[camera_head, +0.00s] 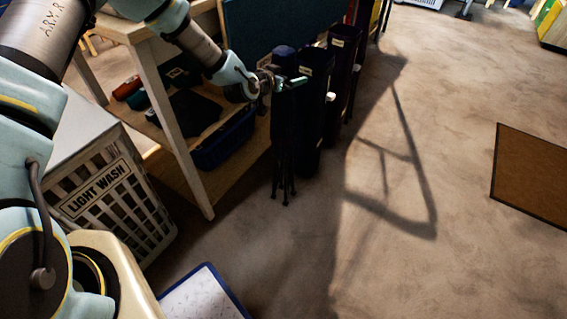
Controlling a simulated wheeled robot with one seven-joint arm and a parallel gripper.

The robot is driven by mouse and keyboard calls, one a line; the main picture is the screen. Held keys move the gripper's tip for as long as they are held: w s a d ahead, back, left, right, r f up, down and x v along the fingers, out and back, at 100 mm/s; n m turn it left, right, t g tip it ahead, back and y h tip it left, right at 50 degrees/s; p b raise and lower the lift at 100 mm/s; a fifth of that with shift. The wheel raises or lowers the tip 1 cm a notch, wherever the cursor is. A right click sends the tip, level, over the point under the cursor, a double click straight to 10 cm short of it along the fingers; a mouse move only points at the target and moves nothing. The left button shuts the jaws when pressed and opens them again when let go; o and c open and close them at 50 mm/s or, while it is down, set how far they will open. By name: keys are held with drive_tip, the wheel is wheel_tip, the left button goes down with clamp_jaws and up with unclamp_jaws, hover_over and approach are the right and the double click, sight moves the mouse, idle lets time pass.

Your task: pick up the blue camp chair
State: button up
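Several folded camp chairs stand upright in a row beside the table. The nearest is a dark navy-blue chair (285,125) in its folded bundle, with its thin legs and feet on the carpet. Close behind it stand another dark chair (313,110) with a pale label and a third dark chair (343,60). My gripper (291,83) is at the upper part of the nearest chair and overlaps it in the picture. Its fingers are small and dark against the cloth, so I cannot tell whether they are closed on it.
A wooden table (160,85) with a lower shelf stands left of the chairs, holding a blue bin (225,140). A "LIGHT WASH" basket (115,195) is at left. A blue-edged white board (205,297) lies in front. Open carpet and a brown mat (535,175) are at right.

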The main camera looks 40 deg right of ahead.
clamp_jaws()
drive_tip(key=shift+r, duration=0.2)
idle(0.7)
